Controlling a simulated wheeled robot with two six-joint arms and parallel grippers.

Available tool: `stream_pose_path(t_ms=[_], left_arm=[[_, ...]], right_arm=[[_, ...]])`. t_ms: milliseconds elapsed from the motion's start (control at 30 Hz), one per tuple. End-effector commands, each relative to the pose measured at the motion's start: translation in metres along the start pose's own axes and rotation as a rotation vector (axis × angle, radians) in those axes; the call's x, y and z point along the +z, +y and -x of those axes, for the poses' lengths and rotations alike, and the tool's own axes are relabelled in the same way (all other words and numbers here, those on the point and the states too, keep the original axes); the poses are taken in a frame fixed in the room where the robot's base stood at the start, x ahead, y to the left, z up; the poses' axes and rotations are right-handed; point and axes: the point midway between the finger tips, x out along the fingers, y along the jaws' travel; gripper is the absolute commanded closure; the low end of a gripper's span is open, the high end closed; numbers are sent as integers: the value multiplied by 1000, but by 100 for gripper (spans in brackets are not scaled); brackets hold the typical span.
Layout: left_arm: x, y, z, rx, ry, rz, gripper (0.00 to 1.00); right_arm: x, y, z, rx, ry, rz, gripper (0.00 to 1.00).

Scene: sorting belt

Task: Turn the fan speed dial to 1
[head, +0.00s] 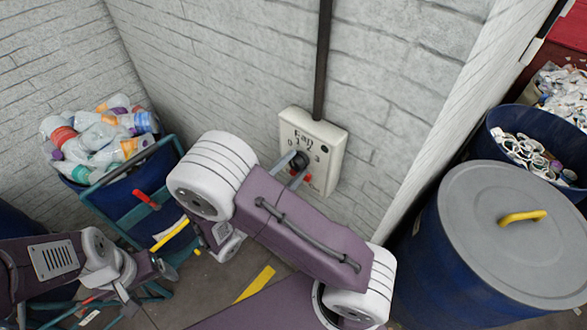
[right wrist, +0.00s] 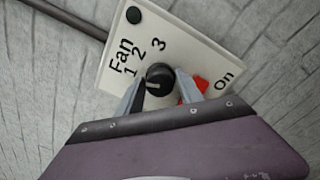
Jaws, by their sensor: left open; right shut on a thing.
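The fan control box (head: 330,133) is a pale plate on the grey brick wall, marked "Fan", with the numbers 1, 2 and 3. Its black round dial (right wrist: 158,80) has a light pointer mark, but I cannot tell exactly which number it points to. My right gripper (right wrist: 159,88) is shut on the dial, with one grey finger on each side. It also shows in the head view (head: 297,168), where my arm hides part of the box. A red switch (right wrist: 194,89) sits beside the dial near the word "On". My left gripper (head: 155,280) is open and low at the left, away from the box.
A dark pipe (head: 322,60) runs up the wall from the box. A blue bin of plastic bottles (head: 103,135) on a teal cart stands left. A lidded blue barrel (head: 510,225) and a bin of white scraps (head: 535,150) stand right. Yellow tape (head: 256,284) marks the floor.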

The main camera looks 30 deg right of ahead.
Motion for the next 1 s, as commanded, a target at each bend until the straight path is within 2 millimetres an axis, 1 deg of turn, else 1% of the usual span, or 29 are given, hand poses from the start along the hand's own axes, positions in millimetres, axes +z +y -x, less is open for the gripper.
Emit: stream_pose_path(t_ms=[400,433,467,500,800,867,967,1000], left_arm=[[0,0,-1,0,0,0,20],[0,0,-1,0,0,0,20],[0,0,-1,0,0,0,20],[0,0,-1,0,0,0,20],[0,0,-2,0,0,0,20],[1,0,-6,0,0,0,20],[2,0,-17,0,0,0,20],[2,0,-21,0,0,0,20]], right_arm=[[-2,-2,0,-5,4,-6,97],[-2,-2,0,-5,4,-6,54],[-1,-2,0,-5,4,-6,46],[-1,-2,0,-4,4,-6,42],[-1,-1,2,-1,2,-7,42],[-3,-2,8,1,5,-9,42],[-5,-3,29,2,8,-12,42],[-6,-4,38,2,8,-11,42]])
